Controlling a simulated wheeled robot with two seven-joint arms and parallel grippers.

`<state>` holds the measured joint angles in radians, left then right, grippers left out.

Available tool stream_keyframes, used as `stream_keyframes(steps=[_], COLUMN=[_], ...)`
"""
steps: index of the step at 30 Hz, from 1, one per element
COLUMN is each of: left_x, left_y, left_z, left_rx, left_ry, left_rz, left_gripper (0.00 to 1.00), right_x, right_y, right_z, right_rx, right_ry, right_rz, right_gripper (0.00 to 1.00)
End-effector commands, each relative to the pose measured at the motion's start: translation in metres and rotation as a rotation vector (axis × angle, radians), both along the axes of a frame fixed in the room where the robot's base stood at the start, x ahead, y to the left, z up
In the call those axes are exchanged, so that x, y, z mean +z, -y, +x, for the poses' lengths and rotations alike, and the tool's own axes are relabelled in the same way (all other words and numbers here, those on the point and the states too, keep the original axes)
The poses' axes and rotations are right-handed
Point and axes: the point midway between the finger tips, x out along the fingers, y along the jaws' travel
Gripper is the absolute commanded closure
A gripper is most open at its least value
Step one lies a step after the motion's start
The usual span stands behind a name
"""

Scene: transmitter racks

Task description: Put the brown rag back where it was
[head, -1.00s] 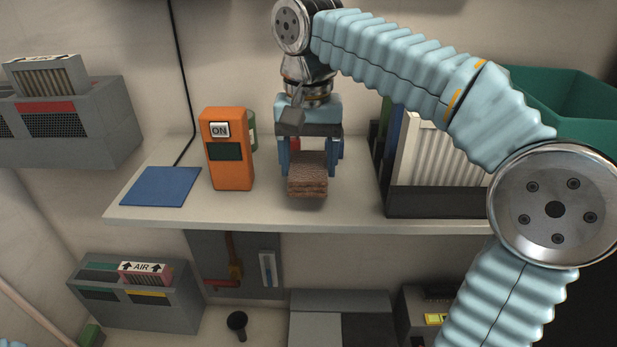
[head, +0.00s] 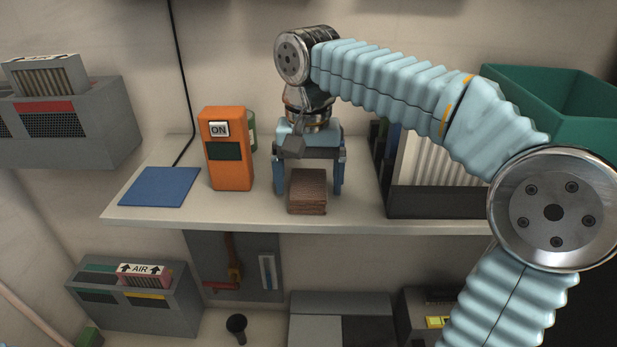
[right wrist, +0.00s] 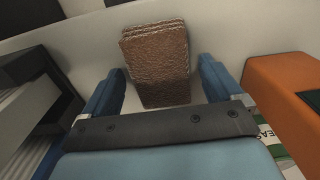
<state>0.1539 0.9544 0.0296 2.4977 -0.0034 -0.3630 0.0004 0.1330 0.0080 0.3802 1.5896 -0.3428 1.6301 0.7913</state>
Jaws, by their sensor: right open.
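The brown rag (head: 307,192), a folded block-shaped stack of cloth, rests on the light shelf (head: 250,215) near its front edge. My right gripper (head: 309,188) is open and low over the shelf, just behind the rag in the head view. In the right wrist view, the rag (right wrist: 157,65) shows between and beyond the two blue fingers (right wrist: 158,85), with a gap on each side. My left gripper is not in view.
An orange device (head: 229,150) marked ON stands left of the gripper, with a green-and-white item partly behind it. A blue pad (head: 160,187) lies further left. A dark rack (head: 435,203) stands to the right, and a green bin (head: 545,95) is behind my arm.

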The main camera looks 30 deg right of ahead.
Motion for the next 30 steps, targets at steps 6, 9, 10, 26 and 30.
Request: stream_keyframes(steps=[6, 9, 10, 26, 30], left_x=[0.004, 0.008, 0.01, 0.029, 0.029], left_y=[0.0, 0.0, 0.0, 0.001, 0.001], left_z=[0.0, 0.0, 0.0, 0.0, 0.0], left_rx=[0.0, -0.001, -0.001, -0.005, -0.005], left_ry=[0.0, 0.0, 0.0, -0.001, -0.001], left_rz=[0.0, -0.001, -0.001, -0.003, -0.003], left_gripper=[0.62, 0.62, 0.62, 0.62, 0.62], right_x=[0.008, 0.025, 0.032, 0.122, 0.124], right_y=[0.0, 0.0, -0.001, 0.0, 0.0], right_z=[0.0, 0.001, 0.001, 0.0, 0.0], right_rx=[0.0, 0.001, 0.001, 0.001, 0.0], right_ry=[0.001, 0.003, 0.004, 0.001, -0.001], right_rz=[0.0, 0.001, 0.001, 0.001, -0.001], right_gripper=[0.07, 0.07, 0.07, 0.07, 0.07])
